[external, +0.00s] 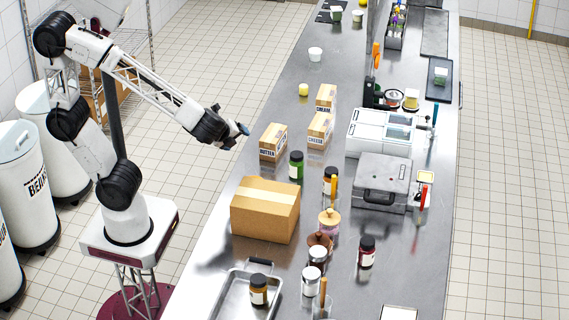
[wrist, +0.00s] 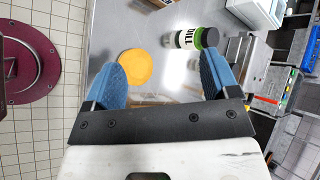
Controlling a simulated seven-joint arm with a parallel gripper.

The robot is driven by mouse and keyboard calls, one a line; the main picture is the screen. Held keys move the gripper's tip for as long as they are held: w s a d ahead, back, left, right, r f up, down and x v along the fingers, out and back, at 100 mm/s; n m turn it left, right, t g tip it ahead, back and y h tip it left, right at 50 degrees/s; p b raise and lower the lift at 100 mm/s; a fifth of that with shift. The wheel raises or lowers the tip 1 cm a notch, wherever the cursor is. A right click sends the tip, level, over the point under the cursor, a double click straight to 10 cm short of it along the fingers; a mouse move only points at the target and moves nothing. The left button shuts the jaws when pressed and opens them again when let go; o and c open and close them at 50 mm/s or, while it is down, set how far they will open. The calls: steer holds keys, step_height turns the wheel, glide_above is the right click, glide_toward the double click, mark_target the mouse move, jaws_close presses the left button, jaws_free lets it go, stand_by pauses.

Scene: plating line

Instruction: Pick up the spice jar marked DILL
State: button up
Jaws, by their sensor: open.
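In the wrist view, a jar marked DILL (wrist: 187,39) with a white label, green contents and a dark lid shows beyond my gripper, on the right. In the external view, a green jar with a black lid (external: 296,166) stands upright on the counter beside the cartons. It looks similar, but its label cannot be read there. My gripper (external: 244,129) is above the counter's left edge, apart from the jars. In the wrist view, its two blue fingers (wrist: 163,82) are spread open with nothing held between them.
Other dark-lidded jars, including a red one (external: 366,252), stand nearer the camera. A yellow-orange round thing (wrist: 136,67) lies between the fingers' lines of view.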

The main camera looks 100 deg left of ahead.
steer(key=w+a+f+m+t+y, duration=0.2)
steer(key=w+a+f+m+t, duration=0.15)
steer(key=w+m, duration=0.4)
steer(key=m+t+h, duration=0.1)
steer(key=m+t, duration=0.1)
steer(key=m, duration=0.6)
glide_toward(296, 155)
steer(key=shift+s+x, duration=0.2)
steer(key=shift+x, duration=1.25)
steer(key=shift+a+f, duration=0.1)
steer(key=shift+a, duration=0.05)
steer(key=shift+x, duration=1.3)
steer(key=shift+x, duration=2.55)
steer(key=shift+w, duration=0.1)
steer(key=c, duration=1.1)
